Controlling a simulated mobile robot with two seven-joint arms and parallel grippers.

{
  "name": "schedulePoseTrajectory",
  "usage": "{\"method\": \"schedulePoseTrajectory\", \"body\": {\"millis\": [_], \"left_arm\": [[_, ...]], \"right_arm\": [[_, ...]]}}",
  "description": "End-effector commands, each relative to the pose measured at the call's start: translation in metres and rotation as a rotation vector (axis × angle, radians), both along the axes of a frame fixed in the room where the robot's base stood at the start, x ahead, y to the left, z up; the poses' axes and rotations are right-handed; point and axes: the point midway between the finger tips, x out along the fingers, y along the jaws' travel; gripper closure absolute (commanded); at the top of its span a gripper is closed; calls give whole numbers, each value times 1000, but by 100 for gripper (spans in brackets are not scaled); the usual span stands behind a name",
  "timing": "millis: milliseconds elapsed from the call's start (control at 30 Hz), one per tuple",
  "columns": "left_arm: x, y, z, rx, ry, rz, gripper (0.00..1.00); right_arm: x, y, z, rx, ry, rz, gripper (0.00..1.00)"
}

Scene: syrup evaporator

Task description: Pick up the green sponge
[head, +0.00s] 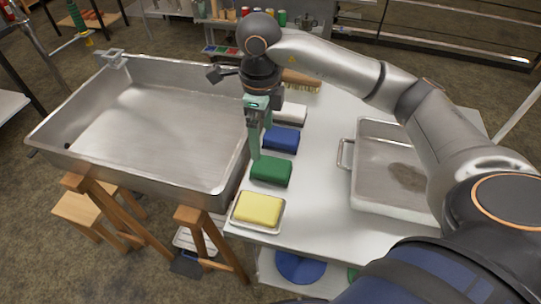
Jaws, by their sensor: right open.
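The green sponge (271,171) lies on the white table, in a row between a blue sponge (282,139) and a yellow sponge (258,208). My right arm comes in from the right and bends down over the row. My right gripper (256,153) points downward, with its fingertips at the far left edge of the green sponge as seen here. It is open and holds nothing that I can see. I cannot tell whether a fingertip touches the sponge. My left gripper is not in view.
A large steel evaporator pan (160,122) on wooden legs stands close at the left. A steel tray (369,196) with a brown stain lies at the right. A white block (292,113) and a brush (301,81) lie behind. The table (318,190) is clear between sponges and tray.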

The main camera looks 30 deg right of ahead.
Motion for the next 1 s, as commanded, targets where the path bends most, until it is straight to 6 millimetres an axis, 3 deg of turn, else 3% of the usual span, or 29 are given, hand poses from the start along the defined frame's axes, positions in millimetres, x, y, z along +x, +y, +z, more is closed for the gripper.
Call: {"method": "schedulePoseTrajectory", "body": {"millis": [200, 467, 700, 1000], "left_arm": [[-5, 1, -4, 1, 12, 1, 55], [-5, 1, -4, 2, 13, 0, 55], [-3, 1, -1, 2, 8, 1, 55], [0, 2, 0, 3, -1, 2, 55]], "right_arm": [[-1, -1, -41, 0, 5, 0, 0], [-1, -2, -63, 2, 3, 1, 0], [-2, -7, -98, 1, 3, 1, 0], [-1, -7, -109, 1, 0, 2, 0]]}}
